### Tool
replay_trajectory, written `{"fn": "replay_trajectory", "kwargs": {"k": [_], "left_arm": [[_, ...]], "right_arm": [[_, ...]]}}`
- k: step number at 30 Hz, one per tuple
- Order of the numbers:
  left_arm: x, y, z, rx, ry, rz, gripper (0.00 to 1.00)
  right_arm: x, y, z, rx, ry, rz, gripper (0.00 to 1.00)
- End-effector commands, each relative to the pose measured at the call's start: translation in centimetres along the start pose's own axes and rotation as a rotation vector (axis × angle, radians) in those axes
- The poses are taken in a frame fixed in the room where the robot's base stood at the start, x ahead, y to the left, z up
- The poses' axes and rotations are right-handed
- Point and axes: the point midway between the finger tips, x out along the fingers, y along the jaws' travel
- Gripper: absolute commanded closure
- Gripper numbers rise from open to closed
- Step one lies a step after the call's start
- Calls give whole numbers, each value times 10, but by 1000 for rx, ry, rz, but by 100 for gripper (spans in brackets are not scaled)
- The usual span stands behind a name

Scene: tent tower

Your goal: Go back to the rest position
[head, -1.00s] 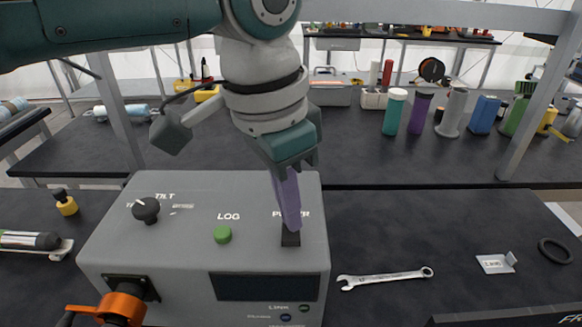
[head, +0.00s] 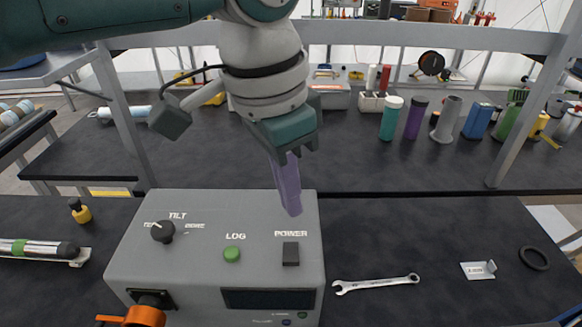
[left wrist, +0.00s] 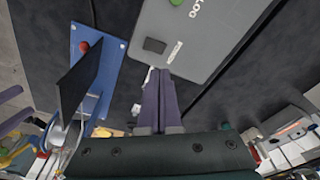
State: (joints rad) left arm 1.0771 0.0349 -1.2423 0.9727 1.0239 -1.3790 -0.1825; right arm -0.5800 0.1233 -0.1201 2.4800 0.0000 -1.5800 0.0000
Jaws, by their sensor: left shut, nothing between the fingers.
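My left gripper (head: 293,212) hangs above the grey control box (head: 210,262) in the head view, its purple fingers closed together and empty. The fingertips are a little above and behind the black POWER switch (head: 290,253), apart from it. In the left wrist view the shut fingers (left wrist: 161,75) point toward the grey box (left wrist: 205,35), with the black switch (left wrist: 155,46) near their tips. My right gripper is not in these views.
The box also has a TILT knob (head: 162,231), a green LOG button (head: 232,254) and an orange crank (head: 146,316). A wrench (head: 376,283) and a small card (head: 479,270) lie to the right. Bottles (head: 390,118) stand on the back bench. A shelf beam (head: 430,36) crosses behind the arm.

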Motion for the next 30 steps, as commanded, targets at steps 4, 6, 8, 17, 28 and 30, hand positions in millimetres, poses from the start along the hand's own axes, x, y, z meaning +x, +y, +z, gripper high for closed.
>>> {"fn": "replay_trajectory", "kwargs": {"k": [4,6,8,17,28,30], "left_arm": [[1,0,0,0,0,0,100],[1,0,0,0,0,0,100],[2,1,0,1,1,2,100],[33,90,4,10,124,162,100],[29,122,88,-421,308,124,100],[26,116,118,-516,297,72,100]], "right_arm": [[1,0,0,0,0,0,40],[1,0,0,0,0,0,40],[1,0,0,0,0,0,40],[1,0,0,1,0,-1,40],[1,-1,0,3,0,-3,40],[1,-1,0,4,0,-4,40]]}}
